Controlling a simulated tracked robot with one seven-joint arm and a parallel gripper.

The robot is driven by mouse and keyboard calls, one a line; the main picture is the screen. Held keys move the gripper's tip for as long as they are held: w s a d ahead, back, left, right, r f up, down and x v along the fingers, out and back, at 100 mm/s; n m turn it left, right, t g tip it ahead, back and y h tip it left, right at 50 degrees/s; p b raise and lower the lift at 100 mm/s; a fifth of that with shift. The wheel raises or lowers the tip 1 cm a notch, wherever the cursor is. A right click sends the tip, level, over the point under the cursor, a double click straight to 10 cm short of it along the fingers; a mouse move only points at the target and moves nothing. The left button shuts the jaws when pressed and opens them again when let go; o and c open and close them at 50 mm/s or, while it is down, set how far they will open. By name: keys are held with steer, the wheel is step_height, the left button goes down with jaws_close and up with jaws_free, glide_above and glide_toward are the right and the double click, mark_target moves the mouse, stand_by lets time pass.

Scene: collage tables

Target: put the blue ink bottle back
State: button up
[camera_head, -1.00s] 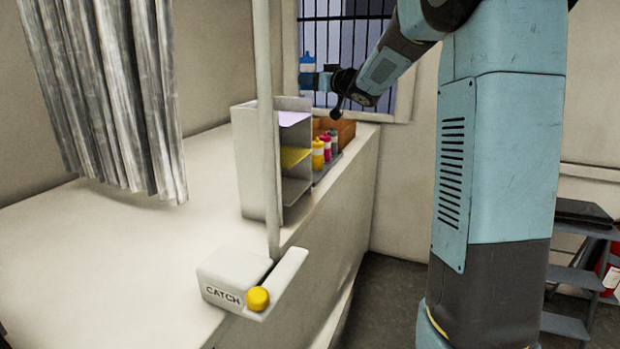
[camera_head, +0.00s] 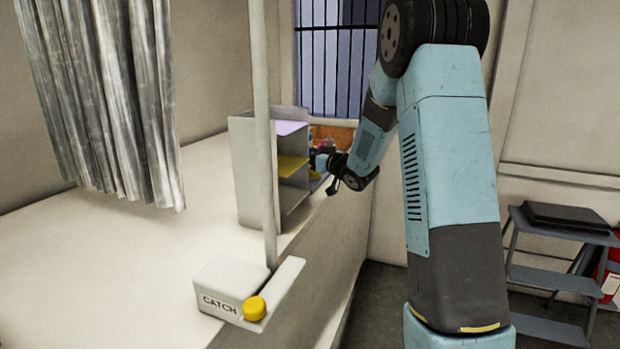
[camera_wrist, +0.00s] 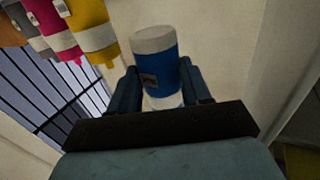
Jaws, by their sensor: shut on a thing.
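The blue ink bottle (camera_wrist: 162,62), with a pale base and a white part at its other end, sits between the two fingers in the wrist view. My gripper (camera_wrist: 158,80) is shut on it. In the head view my gripper (camera_head: 322,160) is low beside the shelf unit, and I cannot make out the bottle clearly there. A yellow bottle (camera_wrist: 95,32), a magenta bottle (camera_wrist: 52,30) and part of a grey bottle (camera_wrist: 15,30) stand in a row near the held bottle. The wrist picture shows them upside down.
A grey shelf unit (camera_head: 252,170) with coloured sheets stands left of my gripper and hides part of the bottle area. A brown box (camera_head: 340,135) is behind. A post (camera_head: 264,120) and a box marked CATCH (camera_head: 228,280) are nearer. A barred window (camera_head: 330,65) is beyond.

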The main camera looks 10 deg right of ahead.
steer(key=shift+f, duration=3.8)
steer(key=o, duration=1.1)
steer(key=shift+f, duration=0.1)
